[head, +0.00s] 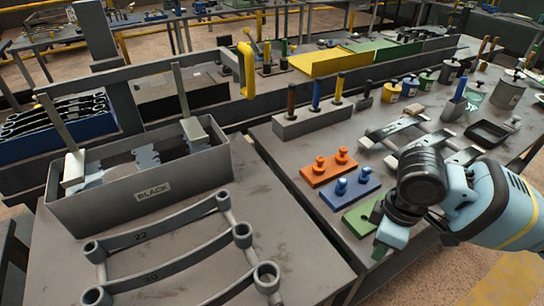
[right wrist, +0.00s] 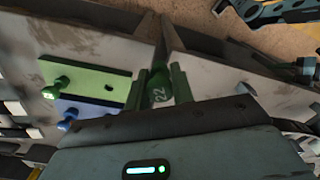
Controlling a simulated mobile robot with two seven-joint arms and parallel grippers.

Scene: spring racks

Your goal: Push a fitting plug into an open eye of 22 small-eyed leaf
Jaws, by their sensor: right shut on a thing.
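The 22 leaf (head: 160,231) lies on the near table, "22" marked on it. Its left eye (head: 95,250) and right eye (head: 223,200) look open. My right gripper (head: 381,250) is over the right table's near edge, beside the green plate (head: 355,218). In the right wrist view it is shut on a green plug (right wrist: 160,94) marked 22, clear of the green plate (right wrist: 92,78). That plate shows one green plug (right wrist: 56,88) and a dark empty hole. My left gripper is not in view.
An orange plate (head: 328,170) and a blue plate (head: 350,195) with plugs stand behind the green one. A grey bin (head: 140,190) marked BLACK stands behind the leaves. A gap separates the two tables. Colored handles stand in a grey block (head: 315,121).

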